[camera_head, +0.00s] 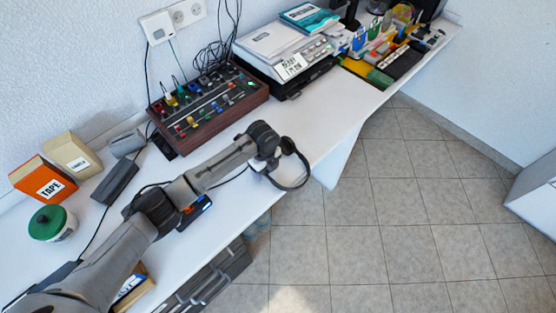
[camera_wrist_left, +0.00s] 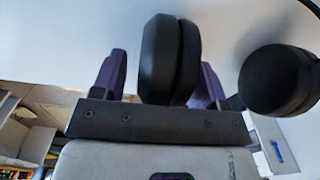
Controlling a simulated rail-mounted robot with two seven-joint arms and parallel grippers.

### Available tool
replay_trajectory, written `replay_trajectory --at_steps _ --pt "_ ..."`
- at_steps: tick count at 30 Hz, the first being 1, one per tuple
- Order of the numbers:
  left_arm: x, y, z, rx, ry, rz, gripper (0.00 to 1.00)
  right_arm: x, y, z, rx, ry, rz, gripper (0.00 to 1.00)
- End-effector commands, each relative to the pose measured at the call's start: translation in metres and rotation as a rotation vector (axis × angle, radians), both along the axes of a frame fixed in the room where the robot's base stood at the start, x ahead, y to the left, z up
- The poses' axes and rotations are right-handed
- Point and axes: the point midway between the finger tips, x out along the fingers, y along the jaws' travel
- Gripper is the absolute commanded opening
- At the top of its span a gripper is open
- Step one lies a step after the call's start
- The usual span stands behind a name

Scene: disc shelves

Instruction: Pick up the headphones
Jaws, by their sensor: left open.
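The headphones (camera_head: 289,146) are dark, with a thin curved band, and lie at the front edge of the white desk in the head view, the band reaching out past the edge. My left gripper (camera_head: 264,160) is at them and partly covers them. In the left wrist view the left gripper (camera_wrist_left: 160,80) has its two purple fingers apart, with one black ear cup of the headphones (camera_wrist_left: 168,60) standing between them. The other ear cup is to the right, outside the fingers. Whether a finger touches the cup I cannot tell. My right gripper is not in view.
The desk (camera_head: 330,120) holds a mixer with knobs (camera_head: 210,105), a printer-like device (camera_head: 285,60), an orange tape box (camera_head: 43,180) and a green-lidded jar (camera_head: 52,222). Cables run along the wall side. Open tiled floor (camera_head: 390,220) lies right of the desk.

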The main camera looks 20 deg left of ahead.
Motion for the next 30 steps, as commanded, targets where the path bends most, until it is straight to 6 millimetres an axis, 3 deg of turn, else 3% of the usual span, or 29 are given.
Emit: replay_trajectory --at_steps 9,27,30 --pt "0.0001 -0.0004 -0.0067 -0.001 -0.002 -0.001 0.65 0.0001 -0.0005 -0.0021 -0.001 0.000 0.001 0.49" --pt "0.0002 -0.0002 -0.0065 -0.001 -0.002 -0.001 0.08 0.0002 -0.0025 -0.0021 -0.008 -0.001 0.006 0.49" --pt "0.0005 -0.0003 -0.0060 -0.001 -0.003 -0.001 0.04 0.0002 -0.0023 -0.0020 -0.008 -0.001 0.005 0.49"
